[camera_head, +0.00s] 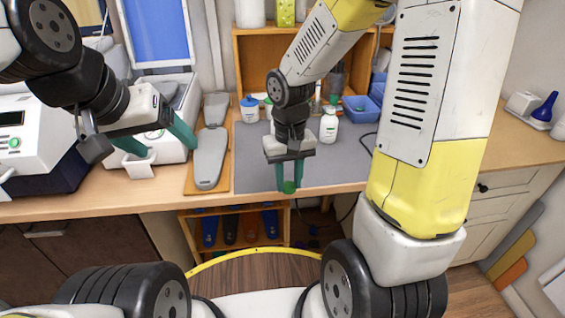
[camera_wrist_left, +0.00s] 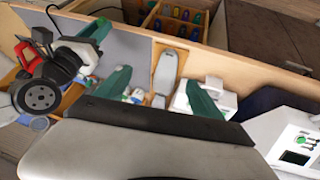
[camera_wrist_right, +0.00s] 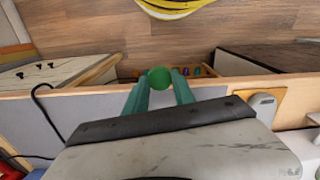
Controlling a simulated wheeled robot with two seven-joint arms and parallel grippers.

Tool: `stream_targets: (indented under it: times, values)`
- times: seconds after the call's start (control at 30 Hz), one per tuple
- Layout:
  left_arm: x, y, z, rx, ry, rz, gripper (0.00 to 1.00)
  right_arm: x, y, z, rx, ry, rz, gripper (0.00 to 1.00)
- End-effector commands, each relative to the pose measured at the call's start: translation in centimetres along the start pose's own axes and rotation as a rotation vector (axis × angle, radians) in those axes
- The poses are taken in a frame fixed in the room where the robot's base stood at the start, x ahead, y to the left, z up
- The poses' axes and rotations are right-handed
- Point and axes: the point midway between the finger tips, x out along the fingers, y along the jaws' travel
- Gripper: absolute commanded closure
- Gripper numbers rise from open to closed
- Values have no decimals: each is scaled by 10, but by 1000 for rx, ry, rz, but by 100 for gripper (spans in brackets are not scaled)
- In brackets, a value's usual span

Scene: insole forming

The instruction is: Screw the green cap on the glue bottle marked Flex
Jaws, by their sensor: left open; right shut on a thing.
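The green cap (camera_head: 289,187) is held between the fingertips of my right gripper (camera_head: 289,176), in front of the grey mat's front edge. In the right wrist view the cap (camera_wrist_right: 159,78) shows as a round green shape between the two fingers. A white bottle (camera_head: 328,124) stands upright on the mat behind and right of my right gripper. Its label is too small to read, so I cannot tell whether it is the Flex bottle. My left gripper (camera_head: 157,139) is open and empty over the left of the table, beside the white machine.
A white bottle with a blue cap (camera_head: 249,109) stands at the mat's back left. Grey insole shapes (camera_head: 211,157) lie on a wooden board. Blue bins (camera_head: 361,108) stand at the back right. The front of the grey mat (camera_head: 252,172) is mostly clear.

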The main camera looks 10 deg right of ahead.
Motion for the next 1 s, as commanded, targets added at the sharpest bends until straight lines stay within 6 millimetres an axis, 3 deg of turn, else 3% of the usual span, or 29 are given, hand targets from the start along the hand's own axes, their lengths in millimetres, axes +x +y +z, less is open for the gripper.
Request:
stream_targets:
  times: [0.13, 0.3, 0.43, 0.77, 0.9, 1.0]
  values:
    - [0, 0, 0, 0, 0, 0, 22, 3, 8, -15, 23, -1, -2, 100]
    - [0, 0, 0, 0, 0, 0, 22, 14, 43, -65, 97, -1, -4, 100]
    - [0, 0, 0, 0, 0, 0, 22, 24, 69, -94, 143, -2, -2, 100]
    - [0, 0, 0, 0, 0, 0, 22, 27, 78, -103, 157, 0, 0, 100]
    - [0, 0, 0, 0, 0, 0, 50, 27, 78, -103, 157, 0, 0, 100]
    - [0, 0, 0, 0, 0, 0, 64, 27, 78, -103, 157, 0, 0, 100]
